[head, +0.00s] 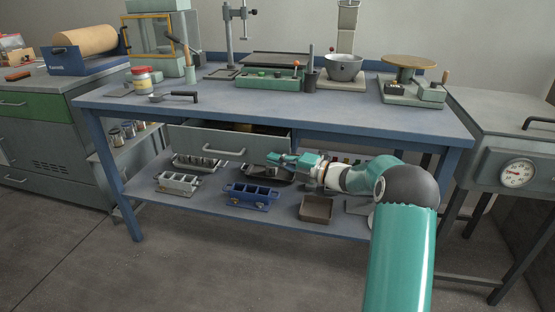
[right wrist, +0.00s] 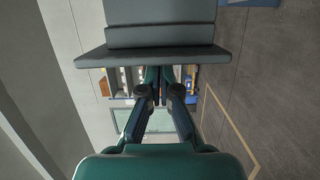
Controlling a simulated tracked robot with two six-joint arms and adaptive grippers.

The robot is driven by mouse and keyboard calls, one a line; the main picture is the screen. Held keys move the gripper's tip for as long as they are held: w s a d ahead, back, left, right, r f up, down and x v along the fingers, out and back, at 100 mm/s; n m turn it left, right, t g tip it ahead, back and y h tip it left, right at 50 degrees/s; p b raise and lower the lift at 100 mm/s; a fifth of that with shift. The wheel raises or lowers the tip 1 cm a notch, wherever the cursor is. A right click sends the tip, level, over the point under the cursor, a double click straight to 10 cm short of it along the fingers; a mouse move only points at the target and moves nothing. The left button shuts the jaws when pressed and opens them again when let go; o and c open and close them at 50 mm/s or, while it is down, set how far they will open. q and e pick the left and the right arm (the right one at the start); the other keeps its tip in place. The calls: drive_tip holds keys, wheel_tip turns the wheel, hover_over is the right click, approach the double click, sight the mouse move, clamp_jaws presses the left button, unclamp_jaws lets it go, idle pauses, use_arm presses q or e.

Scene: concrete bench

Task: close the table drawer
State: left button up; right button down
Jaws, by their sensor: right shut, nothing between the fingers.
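The table drawer (head: 200,140) hangs under the left half of the blue table (head: 310,110) and stands pulled out, with its inside partly showing behind the grey front. Its pale bar handle (head: 225,151) is on that front. My right gripper (head: 270,157) is shut and empty, pointing left at the lower right end of the drawer front; I cannot tell whether it touches. In the right wrist view its fingers (right wrist: 162,78) meet below a dark grey panel (right wrist: 160,37), which I cannot surely name. My left gripper is not in view.
The lower shelf (head: 285,222) holds a blue tray (head: 250,194), a grey tray (head: 178,182) and a brown box (head: 317,208) near my right arm. The tabletop carries a metal bowl (head: 344,67) and several tools. The floor in front is clear.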

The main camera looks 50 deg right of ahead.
drive_tip(key=s+a, duration=0.1)
drive_tip(key=s, duration=1)
drive_tip(key=d+f+m+h, duration=0.1)
drive_tip(key=d+m+h, duration=0.4)
drive_tip(key=h, duration=0.4)
drive_tip(key=w+a+r+m+g+p, duration=0.1)
drive_tip(key=w+a+r+p, duration=0.15)
drive_tip(key=a, duration=0.65)
drive_tip(key=w+a+r+m+g+p, duration=0.15)
drive_tip(key=w+a, duration=0.25)
drive_tip(key=a, duration=0.5)
drive_tip(key=d+x, duration=0.2)
drive_tip(key=x, duration=1.1)
drive_tip(key=shift+s+f, duration=0.15)
drive_tip(key=shift+s, duration=0.3)
